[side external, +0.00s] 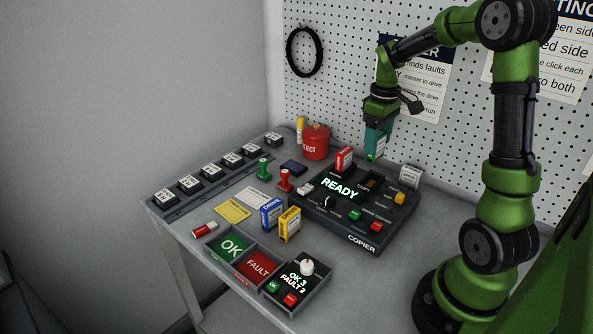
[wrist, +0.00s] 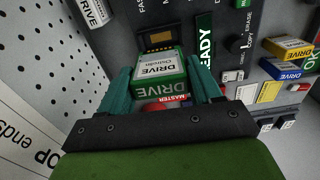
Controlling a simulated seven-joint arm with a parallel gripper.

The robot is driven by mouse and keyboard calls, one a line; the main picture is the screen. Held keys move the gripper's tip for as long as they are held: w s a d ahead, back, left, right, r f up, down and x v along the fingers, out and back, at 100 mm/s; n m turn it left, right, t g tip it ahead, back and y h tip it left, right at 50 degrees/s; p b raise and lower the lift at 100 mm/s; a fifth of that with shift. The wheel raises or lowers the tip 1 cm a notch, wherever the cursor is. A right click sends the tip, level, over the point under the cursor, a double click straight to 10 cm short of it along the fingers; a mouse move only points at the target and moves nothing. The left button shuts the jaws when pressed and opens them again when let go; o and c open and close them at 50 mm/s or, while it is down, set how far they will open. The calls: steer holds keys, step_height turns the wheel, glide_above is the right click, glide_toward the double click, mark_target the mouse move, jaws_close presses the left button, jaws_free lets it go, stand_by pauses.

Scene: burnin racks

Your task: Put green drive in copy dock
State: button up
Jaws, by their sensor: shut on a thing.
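The green drive (side external: 377,148) is upright between the teal fingers of my gripper (side external: 376,140), held above the back of the copier (side external: 333,226). In the wrist view my gripper (wrist: 160,82) is shut on the green drive (wrist: 158,70), with a finger on each side. The copy dock (side external: 371,183) looks like an empty slot in the copier, below the drive; in the wrist view the dark slot (wrist: 158,39) shows just beyond the drive. A red drive (side external: 344,160) stands in the master dock to the left. The copier screen (side external: 339,189) reads READY.
A blue drive (side external: 271,214) and a yellow drive (side external: 290,224) stand in front of the copier. Green OK (side external: 231,246) and red FAULT (side external: 257,267) trays lie at the front. A pegboard (side external: 350,100) rises close behind.

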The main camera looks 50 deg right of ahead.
mark_target(375, 156)
steer(key=shift+f, duration=2.75)
steer(key=shift+f, duration=1.25)
stand_by(1.0)
steer(key=o, duration=1.3)
steer(key=shift+r, duration=3.55)
